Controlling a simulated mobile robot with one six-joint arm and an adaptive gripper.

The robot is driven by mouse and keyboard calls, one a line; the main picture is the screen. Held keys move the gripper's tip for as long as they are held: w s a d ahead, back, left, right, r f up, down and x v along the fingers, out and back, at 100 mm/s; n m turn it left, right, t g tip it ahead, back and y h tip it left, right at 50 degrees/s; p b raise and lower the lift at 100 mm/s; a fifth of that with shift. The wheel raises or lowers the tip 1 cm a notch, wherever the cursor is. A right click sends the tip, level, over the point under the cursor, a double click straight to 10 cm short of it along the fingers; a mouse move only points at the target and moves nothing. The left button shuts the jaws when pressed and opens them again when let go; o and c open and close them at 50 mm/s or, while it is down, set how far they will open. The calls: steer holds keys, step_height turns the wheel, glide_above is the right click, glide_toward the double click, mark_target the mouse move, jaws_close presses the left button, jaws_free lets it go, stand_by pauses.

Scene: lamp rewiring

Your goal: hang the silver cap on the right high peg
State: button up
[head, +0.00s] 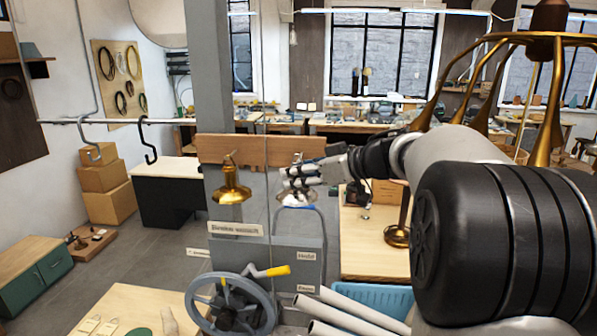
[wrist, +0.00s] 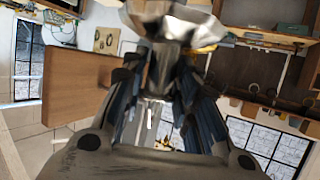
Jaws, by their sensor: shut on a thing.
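The silver cap (head: 296,199) is at the wooden peg board (head: 262,150), below the right high peg (head: 298,158). My gripper (head: 286,178) reaches in from the right and is shut on the upper part of the cap. In the wrist view the silver cap (wrist: 172,38) shows at the top, beyond the two blue-grey fingers of my gripper (wrist: 163,85). The board (wrist: 75,83) is close beside it there. I cannot tell whether the cap touches the peg, because the fingers hide its top.
A brass cap (head: 231,190) hangs from the left peg. Below are a grey cabinet (head: 290,250), a handwheel (head: 231,306) with a yellow-handled crank, and pale tubes (head: 345,312) by a blue crate (head: 375,298). A brass lamp frame (head: 548,45) stands at right, behind my arm.

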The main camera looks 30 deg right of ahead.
steer(key=shift+w+d+p, duration=0.35)
steer(key=shift+w+p, duration=0.2)
steer(key=shift+p, duration=0.4)
steer(key=shift+w+d, duration=0.15)
steer(key=shift+w, duration=0.05)
steer(key=shift+s+p, duration=0.1)
steer(key=shift+p, duration=0.6)
steer(key=shift+f, duration=0.3)
steer(key=shift+d+f, duration=0.1)
steer(key=shift+f, duration=0.4)
steer(key=o, duration=1.2)
